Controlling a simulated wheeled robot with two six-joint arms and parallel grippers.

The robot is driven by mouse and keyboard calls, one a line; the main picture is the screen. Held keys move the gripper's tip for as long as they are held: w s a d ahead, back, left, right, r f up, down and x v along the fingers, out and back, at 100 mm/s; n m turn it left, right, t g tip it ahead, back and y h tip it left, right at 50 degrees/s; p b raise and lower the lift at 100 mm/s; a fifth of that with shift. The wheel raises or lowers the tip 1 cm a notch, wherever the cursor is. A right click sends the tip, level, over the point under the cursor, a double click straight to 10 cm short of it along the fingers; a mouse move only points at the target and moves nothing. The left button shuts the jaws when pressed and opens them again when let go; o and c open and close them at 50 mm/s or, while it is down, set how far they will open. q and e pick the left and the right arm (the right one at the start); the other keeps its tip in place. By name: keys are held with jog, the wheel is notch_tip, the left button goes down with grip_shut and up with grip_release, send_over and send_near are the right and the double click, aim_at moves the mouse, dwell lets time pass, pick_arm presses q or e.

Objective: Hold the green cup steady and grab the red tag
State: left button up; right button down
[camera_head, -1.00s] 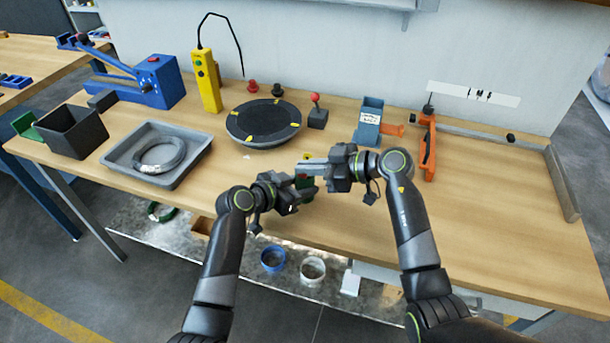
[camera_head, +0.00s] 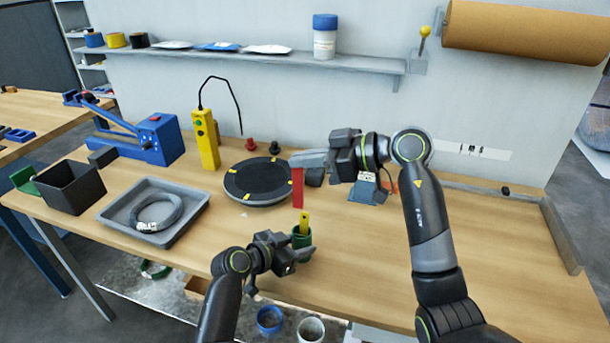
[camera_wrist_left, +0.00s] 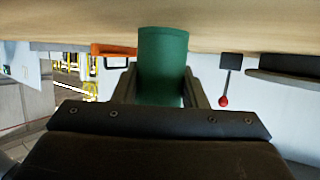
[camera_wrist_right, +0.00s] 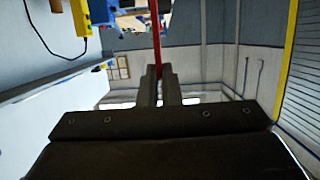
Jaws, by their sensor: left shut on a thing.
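The green cup (camera_head: 301,239) is upright at the table's front, with a yellow tag (camera_head: 305,222) sticking out of its top. My left gripper (camera_head: 304,250) is shut around the cup. In the left wrist view the cup (camera_wrist_left: 162,66) sits between the two fingers. My right gripper (camera_head: 296,160) is raised above and behind the cup, shut on the red tag (camera_head: 297,188). The red tag hangs down from its fingertips, clear of the cup. In the right wrist view the red tag (camera_wrist_right: 155,35) extends from the closed fingertips.
A round dark turntable (camera_head: 250,182) stands behind the cup. A grey tray with a coil (camera_head: 157,215) and a black bin (camera_head: 71,189) are at left. A yellow control box (camera_head: 206,140) stands at the back. The table's right side is mostly clear.

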pick_arm(q)
jog(key=o, duration=1)
